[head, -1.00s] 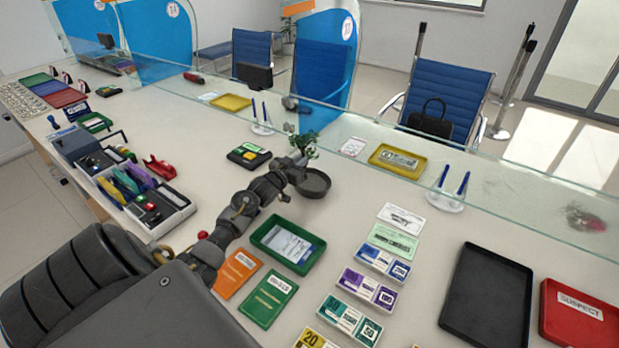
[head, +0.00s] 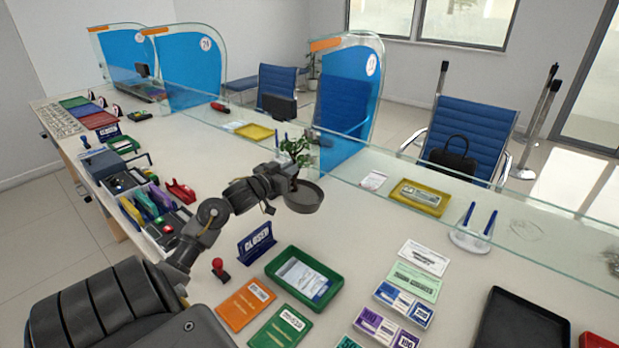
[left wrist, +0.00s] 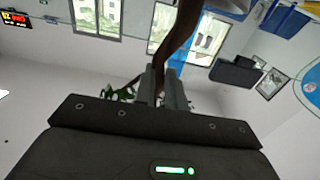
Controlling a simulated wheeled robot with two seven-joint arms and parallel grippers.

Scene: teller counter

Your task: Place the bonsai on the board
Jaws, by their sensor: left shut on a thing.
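The bonsai has green leaves (head: 297,147), a brown trunk (left wrist: 180,35) and a shallow, dark round pot (head: 304,197). My left gripper (head: 286,172) is shut on the trunk, with the pot beyond the fingertips. In the left wrist view, the trunk stands between the two fingers (left wrist: 164,88) and leaves show beside them. The bonsai seems held above the counter; the gap under the pot cannot be judged. I cannot pick out a board for certain. My right gripper is not in view.
A green tray (head: 333,291) and CLOSED sign (head: 257,243) stand nearer me. A yellow tray (head: 443,207), pen holder (head: 470,240), note bundles and black tray (head: 490,335) lie to the right. A glass screen (head: 560,215) runs behind. Stationery fills the left.

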